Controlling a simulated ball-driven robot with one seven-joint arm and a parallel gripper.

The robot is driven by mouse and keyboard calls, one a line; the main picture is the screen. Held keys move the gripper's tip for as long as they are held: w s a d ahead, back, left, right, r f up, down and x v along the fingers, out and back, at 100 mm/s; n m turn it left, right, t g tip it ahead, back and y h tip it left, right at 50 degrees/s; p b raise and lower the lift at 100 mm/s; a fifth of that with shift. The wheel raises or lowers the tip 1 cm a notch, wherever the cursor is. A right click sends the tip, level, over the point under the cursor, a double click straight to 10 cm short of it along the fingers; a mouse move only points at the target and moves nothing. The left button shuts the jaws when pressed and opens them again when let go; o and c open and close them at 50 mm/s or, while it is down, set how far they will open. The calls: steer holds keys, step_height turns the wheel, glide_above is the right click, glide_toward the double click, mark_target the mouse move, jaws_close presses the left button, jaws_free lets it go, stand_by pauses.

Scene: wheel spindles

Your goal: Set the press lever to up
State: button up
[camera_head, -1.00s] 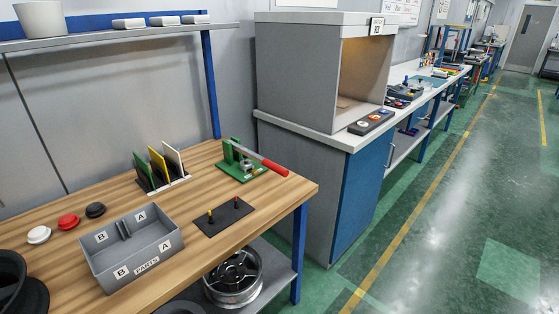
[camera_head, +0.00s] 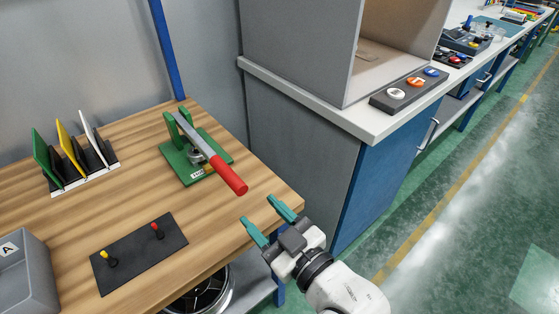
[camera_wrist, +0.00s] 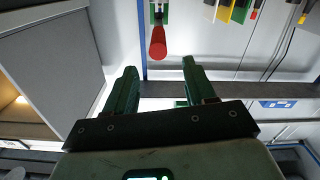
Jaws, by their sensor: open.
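The press (camera_head: 190,160) has a green base and stands near the back right of the wooden table. Its lever (camera_head: 222,168) is a grey bar with a red grip, slanting from the green upright toward the front right, its grip low over the table. The red grip also shows in the wrist view (camera_wrist: 158,44), at the top centre beyond my fingers. My gripper (camera_head: 263,214) is at the table's right front edge, its teal fingers open and empty. It is apart from the red grip, in front and to the right of it.
A black plate (camera_head: 140,252) with a yellow and a red peg lies at the table front. A rack with green, yellow and white panels (camera_head: 70,160) stands at left, beside a grey bin (camera_head: 27,275). A grey cabinet (camera_head: 300,160) with a button box (camera_head: 409,90) rises at right.

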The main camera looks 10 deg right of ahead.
mark_target(234, 181)
steer(key=shift+w+r, duration=0.15)
steer(key=shift+w, duration=0.15)
steer(key=p+x, duration=0.1)
steer(key=x, duration=0.9)
steer(key=shift+w+a, duration=0.1)
steer(key=shift+a, duration=0.05)
steer(key=shift+c, duration=0.3)
jaws_close()
